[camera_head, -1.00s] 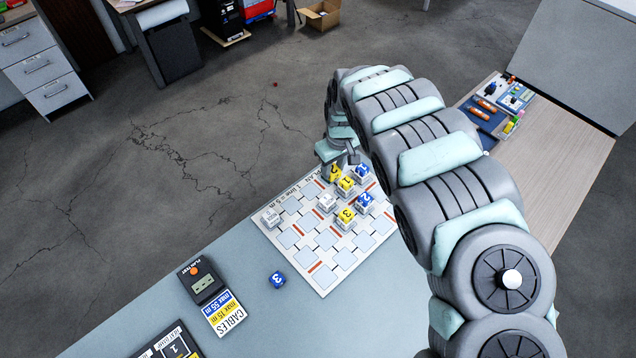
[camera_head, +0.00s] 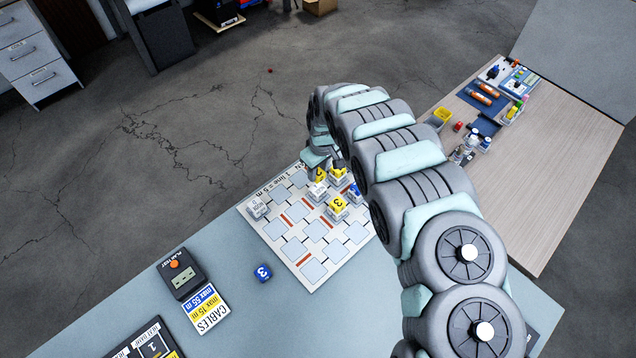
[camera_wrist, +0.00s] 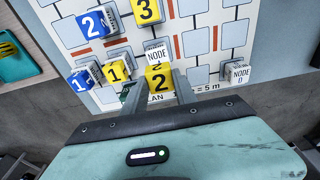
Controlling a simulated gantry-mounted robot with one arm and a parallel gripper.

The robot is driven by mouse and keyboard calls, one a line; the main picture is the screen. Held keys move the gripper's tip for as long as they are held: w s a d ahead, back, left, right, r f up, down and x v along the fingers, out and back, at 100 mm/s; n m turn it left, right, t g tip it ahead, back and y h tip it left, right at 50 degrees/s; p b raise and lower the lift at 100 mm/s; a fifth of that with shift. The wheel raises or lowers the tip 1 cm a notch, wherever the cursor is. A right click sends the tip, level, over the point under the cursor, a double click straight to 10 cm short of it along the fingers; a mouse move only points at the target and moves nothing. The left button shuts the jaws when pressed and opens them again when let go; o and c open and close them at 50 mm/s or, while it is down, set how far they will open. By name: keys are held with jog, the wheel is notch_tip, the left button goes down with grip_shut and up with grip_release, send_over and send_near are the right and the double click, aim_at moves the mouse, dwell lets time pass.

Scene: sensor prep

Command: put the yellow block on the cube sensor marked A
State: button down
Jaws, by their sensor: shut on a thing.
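A yellow block (camera_wrist: 160,80) marked 2 sits between the fingers of my gripper (camera_wrist: 157,90) in the wrist view. In the head view the held yellow block (camera_head: 319,175) shows under my gripper (camera_head: 318,164), over the far part of the board. A white cube labelled NODE (camera_wrist: 157,53) is right behind the block in the wrist view; its letter is covered or unclear. It also shows in the head view (camera_head: 317,191). Another white cube (camera_wrist: 240,73) reads NODE D and stands apart. I cannot read an A on any cube.
The board (camera_head: 310,284) has pale squares and red bars. Close by stand a yellow 1 block (camera_wrist: 115,71), a blue 1 block (camera_wrist: 80,81), a blue 2 block (camera_wrist: 91,24) and a yellow 3 block (camera_head: 337,206). A loose blue 3 block (camera_head: 263,273) lies off the board.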

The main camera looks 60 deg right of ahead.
aim_at(318, 189)
jog(key=shift+f, duration=3.05)
jog(key=shift+f, duration=0.1)
jog(key=shift+f+b, duration=0.15)
jog(key=shift+b, duration=0.15)
jog(key=c, duration=1)
grip_release()
jog(key=r, duration=0.4)
jog(key=s+r+p, duration=0.1)
jog(key=r, duration=0.7)
jog(key=shift+s+a+r, duration=0.15)
jog(key=shift+a+r, duration=0.05)
jog(key=shift+r, duration=0.05)
jog(key=shift+f, duration=0.1)
